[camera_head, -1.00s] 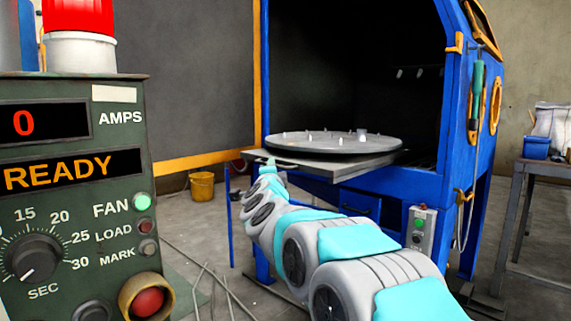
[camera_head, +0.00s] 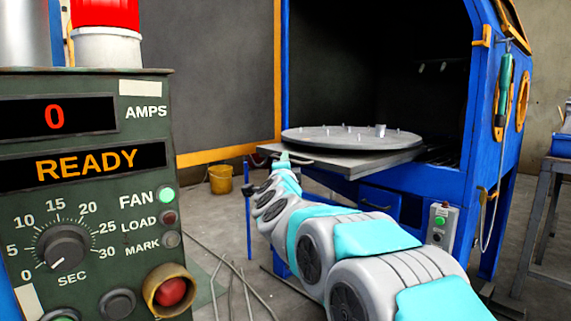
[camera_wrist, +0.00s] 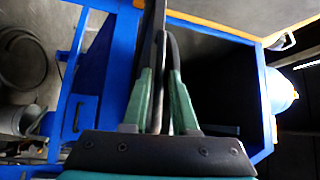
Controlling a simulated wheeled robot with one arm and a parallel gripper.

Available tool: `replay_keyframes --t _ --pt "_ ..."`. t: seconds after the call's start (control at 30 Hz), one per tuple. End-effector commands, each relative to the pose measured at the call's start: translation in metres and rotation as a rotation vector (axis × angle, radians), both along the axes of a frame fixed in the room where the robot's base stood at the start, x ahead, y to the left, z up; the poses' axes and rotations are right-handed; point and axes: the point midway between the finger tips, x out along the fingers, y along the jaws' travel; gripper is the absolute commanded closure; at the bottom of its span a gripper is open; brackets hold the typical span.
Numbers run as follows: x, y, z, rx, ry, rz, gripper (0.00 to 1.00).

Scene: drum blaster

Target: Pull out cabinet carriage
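The cabinet carriage (camera_head: 345,163) is a grey flat plate that bears a round turntable (camera_head: 325,139) with small pegs. It juts out of the open front of the blue cabinet (camera_head: 478,120). A dark curved handle (camera_wrist: 174,55) is on the carriage's front edge. My gripper (camera_head: 284,159) is at that front edge in the head view. In the wrist view, my gripper's green fingers (camera_wrist: 161,85) stand on both sides of the handle and look shut on it. The fingertips are partly hidden by the handle and the plate edge.
A green control panel (camera_head: 95,235) with a red beacon (camera_head: 105,14) stands close on the left. A yellow bucket (camera_head: 220,180) and loose cables (camera_head: 238,275) are on the floor. A grey table (camera_head: 545,185) stands at the right. Floor left of the carriage is mostly free.

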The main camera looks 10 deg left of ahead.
Motion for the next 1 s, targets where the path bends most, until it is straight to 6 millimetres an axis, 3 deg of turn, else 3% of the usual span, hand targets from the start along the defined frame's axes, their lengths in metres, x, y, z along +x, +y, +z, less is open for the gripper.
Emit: replay_keyframes --t 0.27,0.7,1.0 --pt "-0.013 -0.001 -0.004 -0.001 0.004 0.001 0.73" --pt "-0.068 -0.01 -0.009 0.0 0.0 0.003 0.73" --pt "-0.077 -0.011 -0.01 0.001 -0.001 0.002 0.73"
